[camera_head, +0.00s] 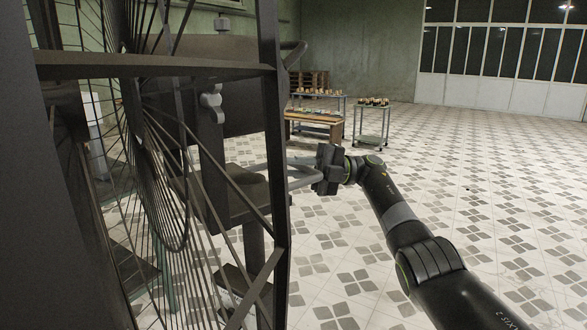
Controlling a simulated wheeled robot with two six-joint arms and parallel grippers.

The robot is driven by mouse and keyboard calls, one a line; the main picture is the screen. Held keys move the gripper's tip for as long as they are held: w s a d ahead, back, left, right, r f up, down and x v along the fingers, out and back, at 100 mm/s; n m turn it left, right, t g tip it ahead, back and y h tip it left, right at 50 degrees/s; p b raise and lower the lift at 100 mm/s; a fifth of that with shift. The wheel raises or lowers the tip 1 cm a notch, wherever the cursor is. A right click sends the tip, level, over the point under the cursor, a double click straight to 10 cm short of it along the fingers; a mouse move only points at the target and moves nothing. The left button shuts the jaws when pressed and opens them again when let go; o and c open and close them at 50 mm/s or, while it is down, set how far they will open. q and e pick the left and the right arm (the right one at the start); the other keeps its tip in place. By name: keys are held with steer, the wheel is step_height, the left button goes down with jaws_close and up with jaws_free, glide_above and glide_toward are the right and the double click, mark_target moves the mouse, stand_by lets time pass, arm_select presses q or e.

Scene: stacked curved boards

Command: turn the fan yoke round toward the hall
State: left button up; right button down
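The large dark fan fills the left of the head view, with its wire cage (185,205) and dark frame post (274,130) close to the camera. Behind the wires are a dark drum-like body (235,95) and an upright yoke bracket (211,135). A curved dark bar (296,54) sticks out at upper right. Pale grey bars (301,183) reach from behind the post to my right gripper (317,172). The gripper is at their right end, apparently touching them; its fingertips are too small and dark to read. My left gripper is not in view.
A low wooden table (316,128) and a wheeled cart (371,125) with small items stand farther back. Wooden pallets (309,80) are by the green wall. The patterned tile floor (480,170) is open to the right, up to a glazed partition (505,60).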

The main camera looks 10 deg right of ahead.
steer(key=shift+w+r, duration=0.1)
steer(key=shift+r, duration=0.25)
steer(key=c, duration=1.7)
jaws_free()
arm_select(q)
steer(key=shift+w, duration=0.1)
arm_select(e)
steer(key=o, duration=0.3)
steer(key=shift+w+a+f, duration=0.1)
steer(key=shift+a+f, duration=0.05)
steer(key=shift+f, duration=0.1)
